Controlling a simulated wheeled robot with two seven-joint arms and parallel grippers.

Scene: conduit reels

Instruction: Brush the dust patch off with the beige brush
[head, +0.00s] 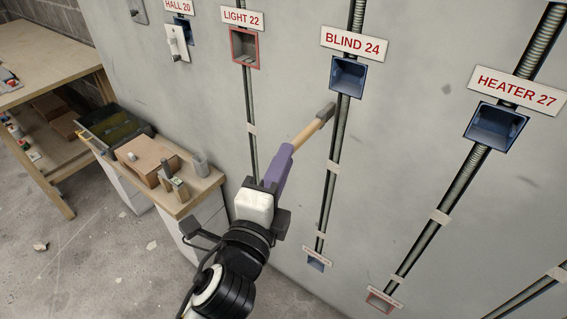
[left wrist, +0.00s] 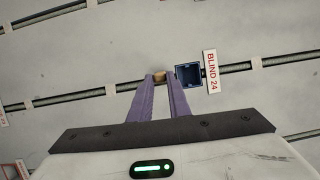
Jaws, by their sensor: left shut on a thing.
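My left gripper (head: 287,150) has long purple fingers and is shut on the beige brush (head: 307,134), which points up and to the right with a grey-brown head (head: 326,113). The brush head is just left of the conduit below the blue BLIND 24 box (head: 347,76). I cannot tell whether it touches the wall. In the left wrist view the brush end (left wrist: 160,77) shows between the fingertips, left of the BLIND 24 box. I cannot make out a clear dust patch; a faint dark smudge (head: 447,88) is on the wall. My right gripper is not in view.
The grey wall carries several conduits and boxes, including the red LIGHT 22 box (head: 244,48) and blue HEATER 27 box (head: 495,125). A low bench (head: 205,186) with a brown block (head: 148,160) stands left of my arm. A wooden workbench (head: 50,62) is farther left.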

